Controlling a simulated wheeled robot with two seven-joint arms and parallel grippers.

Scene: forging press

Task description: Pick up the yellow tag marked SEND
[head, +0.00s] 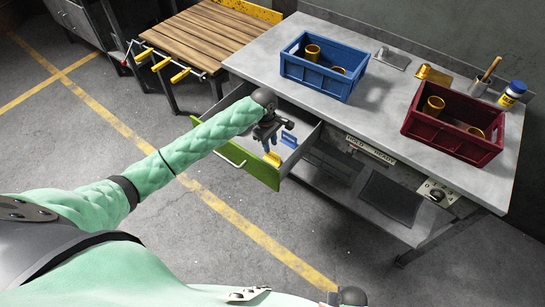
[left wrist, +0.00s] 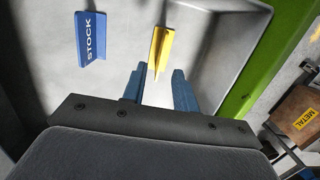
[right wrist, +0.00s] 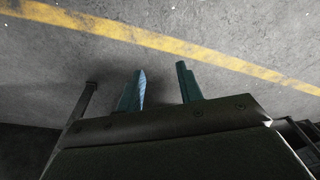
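The yellow tag (head: 272,158) is in the open drawer; it also shows in the left wrist view (left wrist: 161,45), standing as a thin folded piece, with no lettering readable from here. My left gripper (head: 269,144) is over the drawer, pointing down into it. Its blue fingers (left wrist: 159,72) are apart, and the tag appears in the gap just beyond their tips. I cannot tell whether they touch it. A blue tag marked STOCK (left wrist: 91,37) lies to the left of the yellow one. My right gripper (right wrist: 161,68) is open and empty above the floor.
The drawer has a green front (head: 247,167) and grey walls close around my left gripper. The workbench (head: 375,105) above carries a blue crate (head: 318,77) and a dark red crate (head: 430,132) with yellow parts inside. A slatted wooden table (head: 200,40) stands to the left.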

